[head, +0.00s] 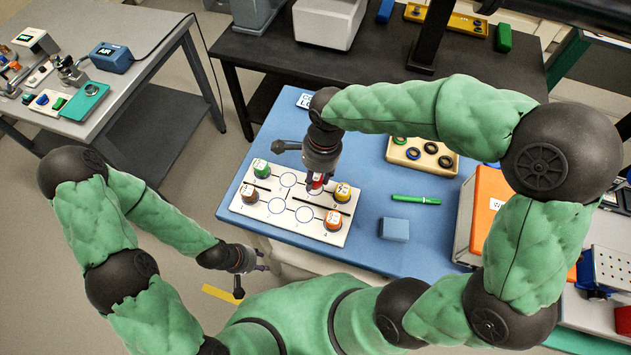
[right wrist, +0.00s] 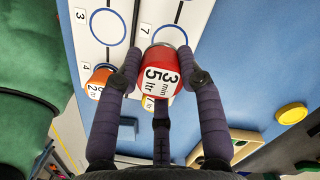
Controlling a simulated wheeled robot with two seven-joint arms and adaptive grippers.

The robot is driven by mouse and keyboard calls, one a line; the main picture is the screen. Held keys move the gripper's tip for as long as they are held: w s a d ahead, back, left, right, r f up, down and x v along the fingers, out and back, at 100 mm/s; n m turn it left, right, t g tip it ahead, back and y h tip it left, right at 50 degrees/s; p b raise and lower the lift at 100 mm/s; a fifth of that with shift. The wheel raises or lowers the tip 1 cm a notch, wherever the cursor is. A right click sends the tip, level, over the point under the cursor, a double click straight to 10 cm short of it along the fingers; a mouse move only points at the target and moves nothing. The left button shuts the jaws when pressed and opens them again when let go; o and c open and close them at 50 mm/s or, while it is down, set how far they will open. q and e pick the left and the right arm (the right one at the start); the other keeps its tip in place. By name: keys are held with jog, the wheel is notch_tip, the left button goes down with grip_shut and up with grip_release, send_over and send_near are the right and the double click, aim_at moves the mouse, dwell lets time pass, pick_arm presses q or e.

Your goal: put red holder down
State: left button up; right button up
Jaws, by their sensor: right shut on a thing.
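My right gripper (head: 318,168) is shut on the red holder (head: 317,181) above the white board (head: 268,211). In the right wrist view the red holder (right wrist: 160,76) sits between the fingers, its white label facing the camera. It is close to a blue ring by the number 7; I cannot tell whether it touches the board. A green holder (head: 261,168), a brown-orange holder (head: 249,193), a yellow holder (head: 342,191) and an orange holder (head: 333,221) stand on the board. My left gripper (head: 250,272) is open and empty, left of the table's front edge.
The board lies on a blue mat (head: 370,255). A green marker (head: 415,199), a blue block (head: 394,229) and a wooden tray with rings (head: 452,167) lie to the right. An orange-topped box (head: 488,205) stands further right. Several empty circles show on the board.

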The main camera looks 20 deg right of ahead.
aim_at(316, 181)
jog(key=shift+w+f, duration=0.35)
jog(key=shift+f, duration=0.15)
jog(key=shift+w+d+f+b, duration=0.1)
jog(key=shift+f+b, duration=0.55)
jog(key=shift+f, duration=0.9)
jog(key=shift+f, duration=0.1)
jog(key=o, duration=1.2)
jog(key=r+p, duration=0.1)
jog(key=r, duration=0.3)
jog(key=d+r+p, duration=0.1)
jog(key=r, duration=0.3)
jog(key=r+p, duration=0.1)
jog(key=r, duration=0.3)
jog(key=shift+d+r+p, duration=0.1)
jog(key=shift+d+p, duration=0.1)
jog(key=shift+p, duration=0.2)
